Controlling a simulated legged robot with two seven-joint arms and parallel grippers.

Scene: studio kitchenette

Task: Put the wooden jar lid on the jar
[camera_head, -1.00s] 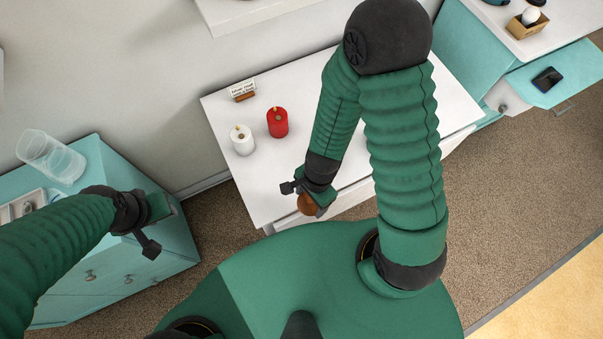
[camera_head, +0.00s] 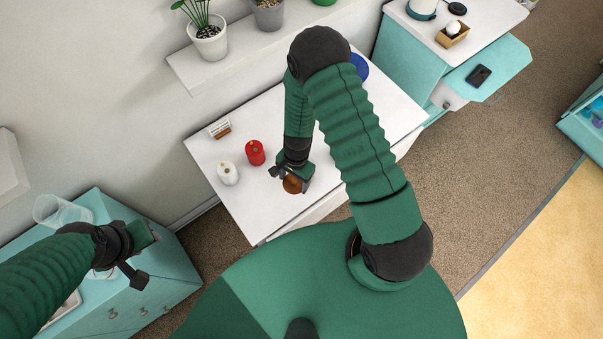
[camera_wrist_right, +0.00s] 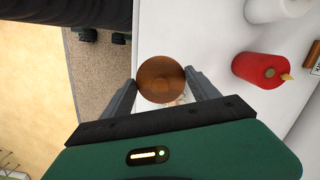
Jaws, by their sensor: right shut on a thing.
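No jar can be made out for certain. My left gripper (camera_head: 138,258) is over the teal cabinet at left; its jaws are unclear.
On the white table (camera_head: 232,205) stand a red candle (camera_head: 255,153), a white candle (camera_head: 228,173) and a small sign block (camera_head: 219,128). A blue round thing (camera_head: 359,67) lies behind my right arm. A clear container (camera_head: 60,211) is on the teal cabinet (camera_head: 150,290).

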